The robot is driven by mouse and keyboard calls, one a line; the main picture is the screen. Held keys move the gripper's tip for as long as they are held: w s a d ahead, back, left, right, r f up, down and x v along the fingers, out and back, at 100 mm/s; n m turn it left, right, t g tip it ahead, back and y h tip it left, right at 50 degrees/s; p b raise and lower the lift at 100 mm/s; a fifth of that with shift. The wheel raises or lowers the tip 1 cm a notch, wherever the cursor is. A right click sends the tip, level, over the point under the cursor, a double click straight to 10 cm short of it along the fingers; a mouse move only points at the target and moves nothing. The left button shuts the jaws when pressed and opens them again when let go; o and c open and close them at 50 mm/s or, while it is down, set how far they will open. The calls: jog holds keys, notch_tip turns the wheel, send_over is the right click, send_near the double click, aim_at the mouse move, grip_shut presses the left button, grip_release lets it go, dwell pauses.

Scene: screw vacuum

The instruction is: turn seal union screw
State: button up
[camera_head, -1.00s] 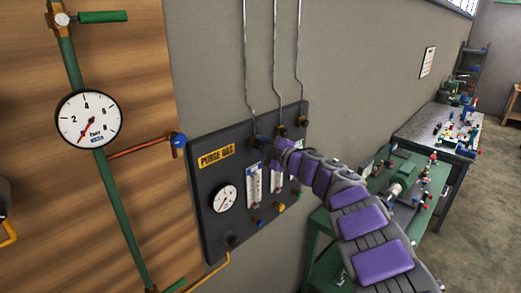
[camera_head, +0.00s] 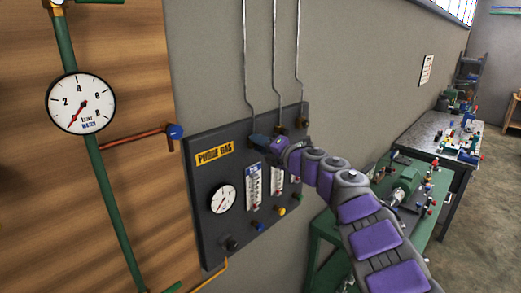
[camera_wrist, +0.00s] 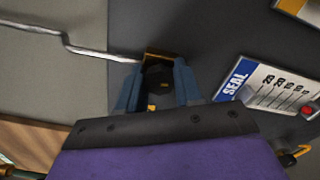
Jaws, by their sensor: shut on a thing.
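The seal union screw (camera_wrist: 157,76) is a dark fitting where a thin grey pipe meets the purge gas panel, above and left of the flowmeter marked SEAL (camera_wrist: 266,92). My gripper (camera_wrist: 158,88) has its two blue fingers around this fitting, one on each side, and is shut on it. In the head view my gripper (camera_head: 259,140) is at the upper edge of the dark panel (camera_head: 203,185), at the lower end of the leftmost pipe (camera_head: 245,80). The fitting is hidden there by my gripper.
Two similar fittings with pipes stand to the right, one dark fitting (camera_head: 303,123) close to my arm. A dial gauge (camera_head: 223,199) and coloured knobs sit lower on the panel. A green bench (camera_head: 315,225) stands below my arm.

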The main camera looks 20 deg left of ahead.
jog(key=n+b, duration=0.1)
jog(key=n, duration=0.3)
jog(key=n+b, duration=0.1)
jog(key=n, duration=0.1)
jog(key=shift+f+b, duration=0.3)
jog(key=shift+f, duration=0.1)
jog(key=n+b, duration=0.2)
jog(key=n, duration=0.4)
jog(key=shift+n, duration=0.4)
jog(key=n+b, duration=0.2)
jog(key=n, duration=0.3)
jog(key=shift+w, duration=0.1)
jog(key=n+b, duration=0.1)
jog(key=n, duration=0.3)
jog(key=shift+n, duration=0.3)
jog(key=shift+w+d+r+n, duration=0.1)
jog(key=shift+r+n, duration=0.05)
jog(key=shift+n, duration=1.05)
